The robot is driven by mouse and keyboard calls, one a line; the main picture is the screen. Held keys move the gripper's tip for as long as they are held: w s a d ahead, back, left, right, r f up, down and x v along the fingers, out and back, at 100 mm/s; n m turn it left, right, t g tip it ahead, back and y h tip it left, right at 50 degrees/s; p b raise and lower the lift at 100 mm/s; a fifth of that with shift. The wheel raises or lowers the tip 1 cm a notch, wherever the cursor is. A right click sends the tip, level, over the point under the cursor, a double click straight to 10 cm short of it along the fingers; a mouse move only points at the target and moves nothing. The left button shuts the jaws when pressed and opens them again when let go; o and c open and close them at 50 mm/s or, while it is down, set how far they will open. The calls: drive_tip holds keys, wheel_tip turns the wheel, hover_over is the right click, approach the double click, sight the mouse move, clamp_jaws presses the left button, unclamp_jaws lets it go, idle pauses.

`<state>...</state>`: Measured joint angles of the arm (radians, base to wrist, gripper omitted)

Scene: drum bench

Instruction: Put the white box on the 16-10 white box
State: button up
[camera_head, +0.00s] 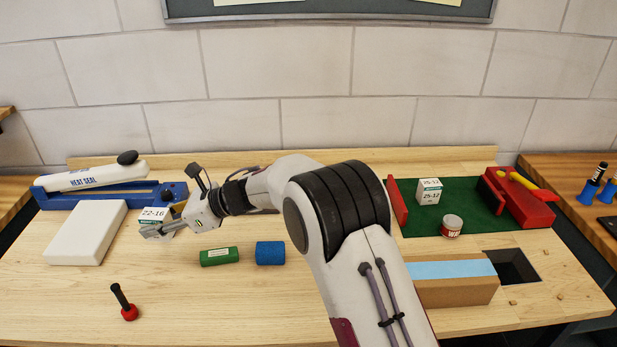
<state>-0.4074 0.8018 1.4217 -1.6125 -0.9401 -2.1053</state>
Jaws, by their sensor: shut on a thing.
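My gripper (152,231) is at the left of the bench, in front of the blue heat sealer's right end. It is shut on a small white box (153,213) whose label looks like 22-16. The fingers and wrist hide part of this box, and I cannot tell whether it touches the bench. Another white box (429,191) stands on the green mat at the right. Its small labels on top and front look like 25-12. I cannot read 16-10 on any box.
A white slab (87,232) and heat sealer (100,185) are left. Green (219,257) and blue (270,253) cylinders lie mid-bench. A can (451,226) and red holder (518,200) flank the mat box; a cardboard box (455,291) is nearer.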

drive_tip(key=w+d+r+m+t+h, duration=0.1)
drive_tip(key=w+d+r+m+t, duration=0.1)
drive_tip(key=w+d, duration=0.7)
drive_tip(key=w+d+r+m+t+h, duration=0.1)
drive_tip(key=w+d+r+m+t, duration=0.1)
drive_tip(key=w+d, duration=0.7)
drive_tip(key=w+d+r+m+t+h, duration=0.1)
drive_tip(key=w+d+r+m+t, duration=0.2)
drive_tip(key=w+d, duration=0.6)
drive_tip(key=d+t, duration=0.1)
drive_tip(key=d, duration=1)
drive_tip(key=shift+w+m+h, duration=0.15)
drive_tip(key=shift+m+h, duration=0.25)
drive_tip(key=shift+d, duration=0.1)
drive_tip(key=shift+f, duration=2.55)
drive_tip(key=shift+f, duration=2.5)
drive_tip(key=shift+f, duration=0.1)
